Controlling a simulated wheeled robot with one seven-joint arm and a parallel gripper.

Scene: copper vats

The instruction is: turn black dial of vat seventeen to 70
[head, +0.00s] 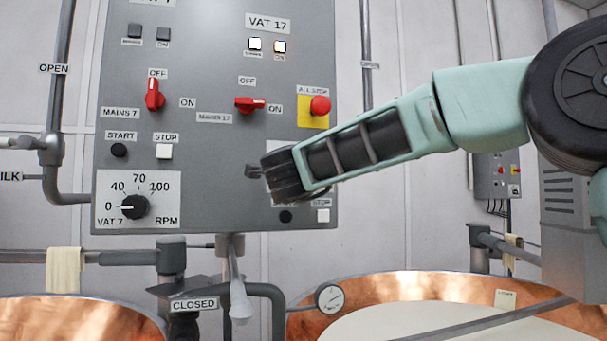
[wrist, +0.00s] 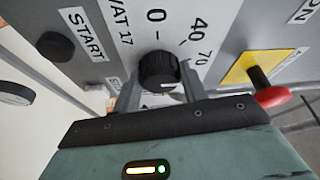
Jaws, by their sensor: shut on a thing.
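The black dial of vat seventeen (wrist: 158,70) stands on a white scale plate marked VAT 17 (wrist: 183,42) in the wrist view. The 0, 40 and 70 marks show there; the rest of the scale is hidden. My gripper (wrist: 160,90) is shut on the dial, one grey finger on each side. Where the dial's pointer stands I cannot tell. In the head view my gripper (head: 264,172) reaches in from the right and covers most of this dial and its plate.
The grey panel (head: 215,150) also bears a red mains switch (head: 250,104), a red all-stop knob (head: 320,105) and a black start button (head: 286,216) close around my gripper. The vat 7 dial (head: 134,207) is left, pointing at 0. Copper vats (head: 440,290) stand below.

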